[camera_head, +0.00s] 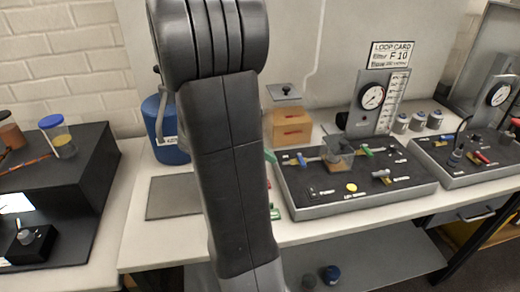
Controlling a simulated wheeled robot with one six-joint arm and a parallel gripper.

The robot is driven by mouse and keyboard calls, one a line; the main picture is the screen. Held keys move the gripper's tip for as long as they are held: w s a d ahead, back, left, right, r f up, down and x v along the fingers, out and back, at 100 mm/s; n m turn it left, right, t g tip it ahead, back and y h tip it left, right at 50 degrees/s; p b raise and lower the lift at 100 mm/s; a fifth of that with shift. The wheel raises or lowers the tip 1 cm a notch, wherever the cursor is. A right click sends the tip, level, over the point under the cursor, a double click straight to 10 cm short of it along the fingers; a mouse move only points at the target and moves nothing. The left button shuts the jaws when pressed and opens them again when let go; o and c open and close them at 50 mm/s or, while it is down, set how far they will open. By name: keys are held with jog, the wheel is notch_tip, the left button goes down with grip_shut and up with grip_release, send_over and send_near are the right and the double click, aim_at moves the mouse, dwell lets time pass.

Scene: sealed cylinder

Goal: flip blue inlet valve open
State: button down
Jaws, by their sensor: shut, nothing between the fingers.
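A dark panel (320,194) with a grey rim sits on the bench right of my arm. A small blue valve handle (301,159) stands on a pale pipe at its back left, left of a clear box with brown contents (338,163). Its exact angle is too small to tell. A green handle (367,151) is on the pipe right of the box. A grey-blue lever (381,174) on a yellow base lies nearer the front right. My arm fills the middle of the view; my gripper does not show.
A gauge board (378,103) stands behind the panel under a loop card (391,55). A second panel (470,158) is at right. A wooden box (290,128) and blue container (172,148) stand behind my arm. A grey mat (173,197) lies left.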

aim_at(301, 161)
jog(key=x, duration=0.4)
jog(key=shift+d, duration=0.1)
jog(key=shift+w+d+r, duration=0.1)
jog(key=shift+w+d, duration=0.1)
jog(key=shift+d, duration=0.85)
jog(key=shift+w+d, duration=0.15)
jog(key=shift+d, duration=0.65)
jog(key=shift+n, duration=0.3)
